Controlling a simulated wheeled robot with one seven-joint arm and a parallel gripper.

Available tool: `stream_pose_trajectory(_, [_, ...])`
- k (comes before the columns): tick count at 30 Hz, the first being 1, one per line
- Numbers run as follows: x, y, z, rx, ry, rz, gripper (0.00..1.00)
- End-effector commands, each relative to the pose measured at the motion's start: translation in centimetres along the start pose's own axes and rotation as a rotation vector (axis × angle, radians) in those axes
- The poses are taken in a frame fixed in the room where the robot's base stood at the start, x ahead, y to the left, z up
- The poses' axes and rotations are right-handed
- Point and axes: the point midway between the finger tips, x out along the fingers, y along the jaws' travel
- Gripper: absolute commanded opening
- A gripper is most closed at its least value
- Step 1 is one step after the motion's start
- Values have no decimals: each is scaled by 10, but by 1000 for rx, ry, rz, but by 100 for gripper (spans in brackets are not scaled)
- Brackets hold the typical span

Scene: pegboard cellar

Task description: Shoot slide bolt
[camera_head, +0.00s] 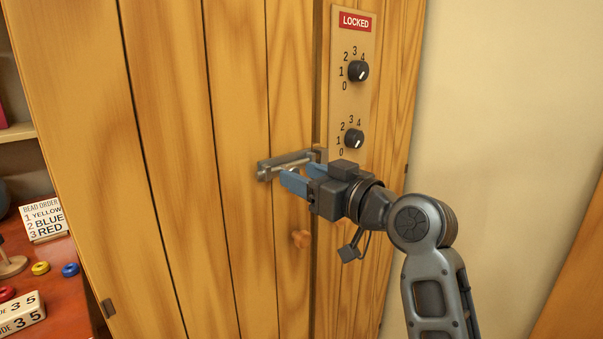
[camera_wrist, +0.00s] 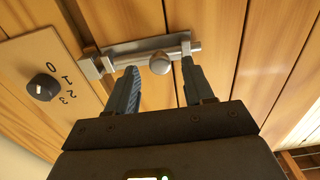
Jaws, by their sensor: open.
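The metal slide bolt (camera_head: 287,165) is mounted level across the wooden doors, close to their seam. In the wrist view the bolt (camera_wrist: 146,46) shows its rounded knob (camera_wrist: 160,64), and its rod end sticks out at the right. A metal keeper (camera_wrist: 90,68) stands at the left, near the dial panel. I cannot tell whether the rod is inside the keeper. My gripper (camera_head: 299,175) is open, its blue fingers pointing at the bolt. In the wrist view its fingertips (camera_wrist: 160,70) stand on either side of the knob, with gaps beside it. The gripper hides part of the bolt in the head view.
A panel (camera_head: 343,100) with two black dials and a red LOCKED sign (camera_head: 356,22) is just above my gripper. A red table (camera_head: 62,265) with a bead order card (camera_head: 44,219) is at the left.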

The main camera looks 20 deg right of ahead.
Motion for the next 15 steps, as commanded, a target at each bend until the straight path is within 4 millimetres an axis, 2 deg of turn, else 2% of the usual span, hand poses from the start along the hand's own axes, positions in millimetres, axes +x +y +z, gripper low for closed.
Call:
stream_pose_trajectory(4, [10,0,0,0,-1,-1,52])
stream_pose_trajectory(12, [11,0,0,-1,0,0,52])
stream_pose_trajectory(15, [11,0,0,-1,0,0,44])
